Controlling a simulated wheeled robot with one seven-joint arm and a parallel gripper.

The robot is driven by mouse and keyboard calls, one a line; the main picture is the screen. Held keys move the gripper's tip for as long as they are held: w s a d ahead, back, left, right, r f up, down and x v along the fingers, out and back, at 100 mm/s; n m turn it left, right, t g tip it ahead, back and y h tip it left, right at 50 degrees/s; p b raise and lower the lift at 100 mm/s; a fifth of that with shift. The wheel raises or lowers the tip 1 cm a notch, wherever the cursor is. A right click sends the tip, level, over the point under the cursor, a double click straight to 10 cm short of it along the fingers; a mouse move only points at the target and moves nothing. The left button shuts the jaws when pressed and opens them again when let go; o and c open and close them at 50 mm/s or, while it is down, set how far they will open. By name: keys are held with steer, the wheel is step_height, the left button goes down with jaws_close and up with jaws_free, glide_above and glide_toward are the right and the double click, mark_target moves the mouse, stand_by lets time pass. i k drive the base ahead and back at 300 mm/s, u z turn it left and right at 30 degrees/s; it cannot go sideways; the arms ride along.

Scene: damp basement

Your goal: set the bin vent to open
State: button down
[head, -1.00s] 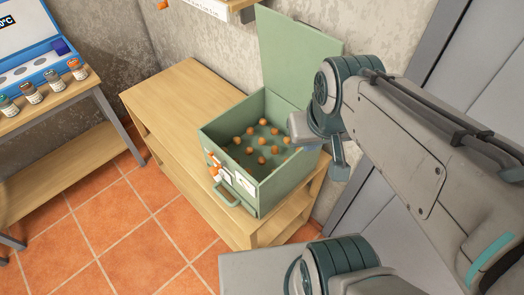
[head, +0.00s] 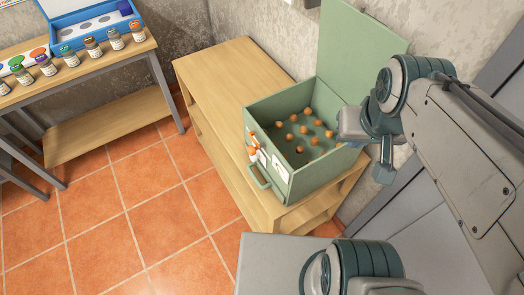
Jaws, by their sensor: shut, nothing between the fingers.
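The green bin (head: 318,178) stands on the wooden shelf unit with its lid (head: 352,50) raised. Several small orange-brown round items (head: 303,130) lie inside. An orange tab (head: 253,143) sits on the bin's left front face, near pale labels (head: 281,171) and above a green handle (head: 258,178). The tab looks like the vent control, but its setting is too small to read. My gripper (head: 384,174) is beside the bin's right side, pointing down, shut and empty. It is away from the tab. My wrist covers part of the bin's right rim.
The wooden shelf unit (head: 212,75) has a bare top left of the bin. At the left, a table (head: 140,48) bears several small jars (head: 92,46) and a blue case (head: 82,28). Tiled floor (head: 130,215) lies open in front. A wall is close behind the bin.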

mark_target(261, 156)
steer(key=u, duration=0.05)
steer(key=k, duration=1)
steer(key=u, duration=0.25)
steer(key=i, duration=1.05)
steer(key=u, duration=0.15)
